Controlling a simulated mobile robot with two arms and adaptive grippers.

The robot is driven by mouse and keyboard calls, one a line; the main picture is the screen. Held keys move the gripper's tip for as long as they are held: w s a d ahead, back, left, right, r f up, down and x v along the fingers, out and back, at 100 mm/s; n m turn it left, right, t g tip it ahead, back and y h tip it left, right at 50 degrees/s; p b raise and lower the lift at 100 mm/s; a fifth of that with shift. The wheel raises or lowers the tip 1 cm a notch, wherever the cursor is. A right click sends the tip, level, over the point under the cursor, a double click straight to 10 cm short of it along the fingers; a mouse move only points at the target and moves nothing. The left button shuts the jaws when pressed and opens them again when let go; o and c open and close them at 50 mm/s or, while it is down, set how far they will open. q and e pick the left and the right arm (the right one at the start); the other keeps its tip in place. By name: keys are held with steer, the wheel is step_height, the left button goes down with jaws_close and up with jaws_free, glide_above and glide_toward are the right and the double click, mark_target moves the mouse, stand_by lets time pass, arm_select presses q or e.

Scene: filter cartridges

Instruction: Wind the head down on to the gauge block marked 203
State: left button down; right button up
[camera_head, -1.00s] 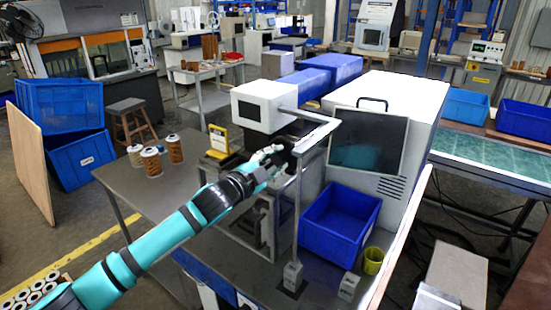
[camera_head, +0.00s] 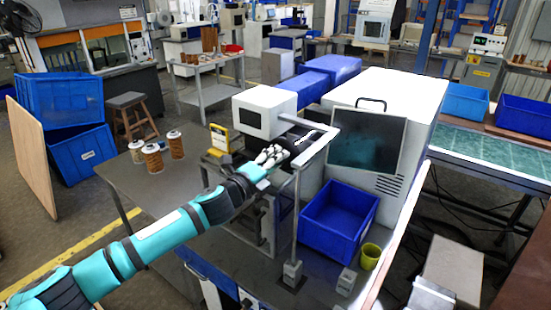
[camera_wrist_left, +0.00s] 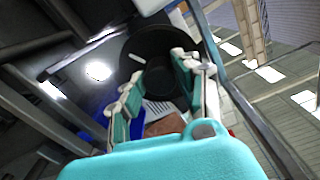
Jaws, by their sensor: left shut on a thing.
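My left gripper (camera_head: 272,155) is at the upper part of the metal frame on the grey bench. In the wrist view its two fingers (camera_wrist_left: 155,92) are on either side of a black round wheel-like part (camera_wrist_left: 150,50), and it is shut on this part. The wheel (camera_head: 312,138) shows only partly in the head view, behind the fingers. A small grey block (camera_head: 292,273) stands at the foot of the frame, and another (camera_head: 347,283) stands to its right. Their markings are too small to read. The contact under the head is hidden. My right gripper is not in view.
A blue bin (camera_head: 336,222) and a yellow-green cup (camera_head: 370,256) stand right of the frame. A white box with a dark screen (camera_head: 265,112) and a dark monitor (camera_head: 367,140) stand behind.

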arm_select(q)
steer(key=shift+m, duration=0.6)
steer(key=c, duration=0.9)
jaws_free()
steer(key=shift+c, duration=0.2)
steer(key=v, duration=1.2)
